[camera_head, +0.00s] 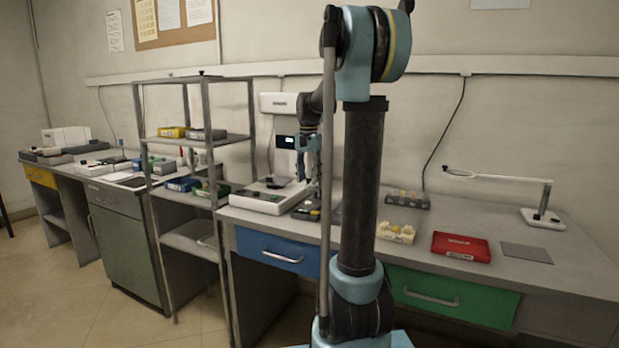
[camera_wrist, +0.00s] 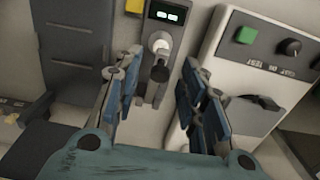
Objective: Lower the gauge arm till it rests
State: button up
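In the wrist view a slim grey gauge unit (camera_wrist: 152,88) with a small lit display at its top lies below my gripper (camera_wrist: 160,68). A pale round knob and a dark stubby end show on it, between my two blue-padded fingers. I take this to be the gauge arm (camera_wrist: 160,73), seen nearly end-on, so its height and tilt cannot be told. My fingers are spread, with a clear gap on either side of it. In the head view my gripper (camera_head: 312,182) hangs over the bench, partly hidden by my own arm.
A white instrument (camera_wrist: 235,62) with a green button and black knob stands close to the right finger in the wrist view. The head view shows a metal shelf rack (camera_head: 205,110) to the left, and a red case (camera_head: 461,246) and a white lamp-like stand (camera_head: 542,215) to the right.

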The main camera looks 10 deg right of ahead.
jog(key=shift+c, duration=0.4)
grip_shut()
